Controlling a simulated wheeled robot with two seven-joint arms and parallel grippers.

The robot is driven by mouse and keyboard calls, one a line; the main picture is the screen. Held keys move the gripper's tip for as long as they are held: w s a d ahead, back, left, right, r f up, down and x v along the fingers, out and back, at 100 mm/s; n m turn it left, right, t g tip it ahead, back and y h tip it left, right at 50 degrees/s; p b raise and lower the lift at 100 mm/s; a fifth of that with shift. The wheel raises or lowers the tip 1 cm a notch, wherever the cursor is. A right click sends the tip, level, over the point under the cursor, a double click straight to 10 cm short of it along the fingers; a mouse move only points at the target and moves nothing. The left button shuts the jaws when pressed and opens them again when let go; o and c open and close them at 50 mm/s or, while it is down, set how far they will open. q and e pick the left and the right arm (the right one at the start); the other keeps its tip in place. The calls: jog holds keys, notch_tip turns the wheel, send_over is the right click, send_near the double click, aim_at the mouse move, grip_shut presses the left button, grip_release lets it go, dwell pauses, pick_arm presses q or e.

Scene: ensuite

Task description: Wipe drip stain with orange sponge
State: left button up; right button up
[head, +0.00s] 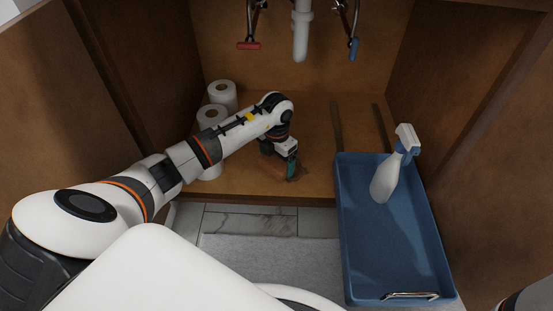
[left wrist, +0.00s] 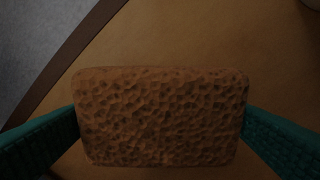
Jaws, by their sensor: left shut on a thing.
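My left gripper (head: 287,168) reaches into the open cabinet and points down at its wooden floor, near the front edge. Its teal fingers are shut on the orange sponge (left wrist: 160,117), a porous block that fills the middle of the left wrist view. In the head view only a small brownish part of the sponge (head: 270,166) shows beside the fingers. A darker patch (head: 301,174), perhaps the drip stain, shows on the floor just right of the fingers. Whether the sponge touches the floor is hard to tell. My right gripper is out of view.
White paper rolls (head: 222,94) stand at the cabinet's left. A blue tray (head: 390,260) on rails, with a white spray bottle (head: 386,178), is pulled out at the right. A drain pipe (head: 301,35) and valves hang above. The cabinet floor behind my gripper is clear.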

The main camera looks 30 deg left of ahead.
pick_arm(q)
jog(key=shift+f+b, duration=0.55)
jog(key=shift+f, duration=0.45)
dwell(0.4)
jog(key=shift+d, duration=0.1)
